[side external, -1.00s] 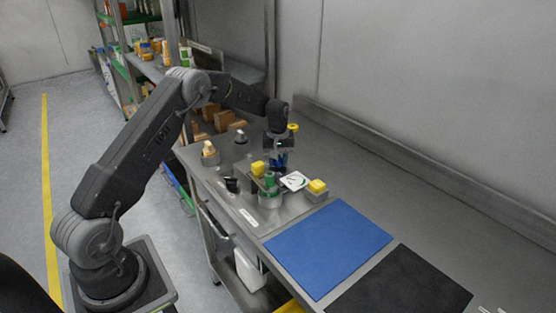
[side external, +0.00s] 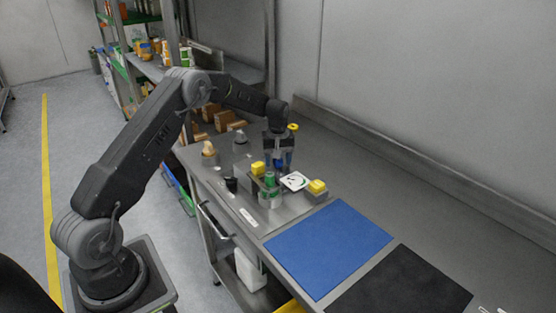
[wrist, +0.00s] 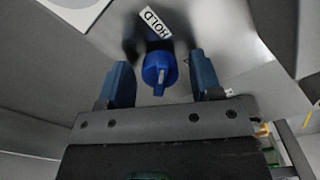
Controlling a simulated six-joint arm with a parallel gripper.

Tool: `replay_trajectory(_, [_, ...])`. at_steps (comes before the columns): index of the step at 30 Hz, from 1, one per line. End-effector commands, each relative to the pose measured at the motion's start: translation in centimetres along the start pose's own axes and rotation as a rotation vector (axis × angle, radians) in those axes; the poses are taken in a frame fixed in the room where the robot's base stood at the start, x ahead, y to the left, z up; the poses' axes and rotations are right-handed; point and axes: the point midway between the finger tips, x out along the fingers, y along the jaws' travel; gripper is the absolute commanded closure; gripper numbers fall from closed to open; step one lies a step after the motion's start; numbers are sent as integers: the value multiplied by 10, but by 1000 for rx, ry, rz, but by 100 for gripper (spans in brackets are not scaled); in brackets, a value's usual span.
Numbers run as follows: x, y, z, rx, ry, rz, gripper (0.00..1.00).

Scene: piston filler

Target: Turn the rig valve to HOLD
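The rig valve's blue round knob (wrist: 159,69) shows in the wrist view, with a pale pointer mark on its face toward the bottom of the picture. A white HOLD label (wrist: 155,22) lies on the grey surface on the far side of the knob, opposite that mark. My gripper (wrist: 163,80) is open, with one blue finger on each side of the knob and a visible gap to both. In the side view my gripper (side external: 279,161) points down over the rig at the back of the bench. The knob cannot be made out there.
A blue mat (side external: 328,247) and a black mat (side external: 402,284) lie clear in front. The wall is behind.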

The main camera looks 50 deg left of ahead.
Motion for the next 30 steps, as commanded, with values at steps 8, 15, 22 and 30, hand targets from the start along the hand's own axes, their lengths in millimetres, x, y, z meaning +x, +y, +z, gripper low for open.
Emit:
replay_trajectory(8, [-1,0,0,1,-1,-1,40])
replay_trajectory(15, [-31,0,0,2,3,2,40])
replay_trajectory(22, [-84,0,0,1,3,2,40])
replay_trajectory(30, [-127,0,0,1,1,1,40])
